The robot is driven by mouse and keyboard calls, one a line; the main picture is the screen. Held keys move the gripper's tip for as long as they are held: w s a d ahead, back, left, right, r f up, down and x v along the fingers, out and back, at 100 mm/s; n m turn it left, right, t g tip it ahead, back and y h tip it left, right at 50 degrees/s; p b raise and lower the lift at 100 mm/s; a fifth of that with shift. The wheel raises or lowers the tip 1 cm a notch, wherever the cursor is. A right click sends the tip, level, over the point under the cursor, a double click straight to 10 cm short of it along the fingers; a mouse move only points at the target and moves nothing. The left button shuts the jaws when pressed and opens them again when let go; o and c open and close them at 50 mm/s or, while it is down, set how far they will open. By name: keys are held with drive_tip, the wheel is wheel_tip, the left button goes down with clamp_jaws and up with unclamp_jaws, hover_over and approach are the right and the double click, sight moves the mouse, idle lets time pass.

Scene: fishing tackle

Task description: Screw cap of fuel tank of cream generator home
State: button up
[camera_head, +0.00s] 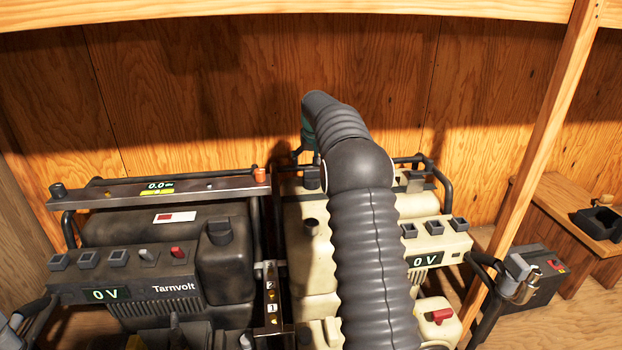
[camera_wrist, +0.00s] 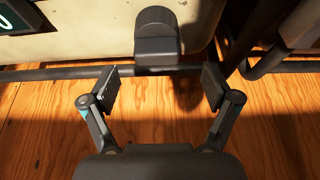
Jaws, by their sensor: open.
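The cream generator (camera_head: 443,240) stands right of centre in the head view, partly hidden by my arm. A short dark fitting (camera_head: 311,227) rises from its left part, and a dark block (camera_head: 312,178) sits at its back edge. In the wrist view, a dark cap-like piece with a ribbed round end (camera_wrist: 156,17) and a squarer part (camera_wrist: 157,50) sits at the cream body's edge. I cannot tell whether it is the fuel cap or how it is seated. My gripper (camera_wrist: 160,82) is open and empty, its fingers either side of the squarer part's near end, apart from it.
A black generator (camera_head: 150,300) stands close on the left. A dark tube frame (camera_wrist: 60,74) crosses near the fingers, with wooden floor (camera_wrist: 40,120) below. A plywood wall (camera_head: 200,100) stands behind, and a wooden post (camera_head: 540,150) slants at the right.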

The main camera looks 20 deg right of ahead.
sight(312, 169)
drive_tip(key=shift+d+x, duration=0.1)
drive_tip(key=shift+x, duration=1.2)
drive_tip(key=shift+d+x, duration=0.15)
drive_tip(key=shift+x, duration=1.15)
drive_tip(key=shift+w+r, duration=0.1)
drive_tip(key=shift+w, duration=0.05)
drive_tip(key=c, duration=1.2)
